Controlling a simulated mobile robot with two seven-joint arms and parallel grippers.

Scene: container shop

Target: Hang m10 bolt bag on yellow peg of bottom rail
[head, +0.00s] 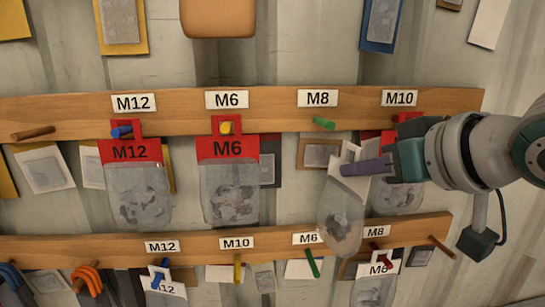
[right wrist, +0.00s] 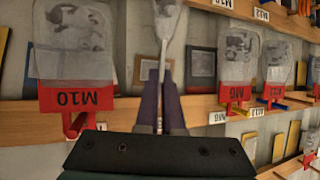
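My right gripper (head: 352,168) is shut on the white header of a clear bag of metal parts (head: 340,218). The bag hangs tilted in front of the top rail's right half; its header print cannot be read. In the right wrist view, the purple fingers (right wrist: 160,105) pinch the bag (right wrist: 166,22), seen nearly edge-on. The bottom rail (head: 200,248) carries a yellow peg (head: 238,268) under its M10 label (head: 237,243). That peg is bare and lies below and left of the held bag. My left gripper is not in view.
The top rail (head: 270,117) holds red-header M12 (head: 131,150) and M6 (head: 228,147) bags and an M10 bag (right wrist: 75,98), partly hidden by my gripper. Its green peg (head: 324,123) is bare. On the bottom rail, white-header bags hang on the blue (head: 158,278) and red (head: 381,259) pegs; the green peg (head: 313,264) is bare.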

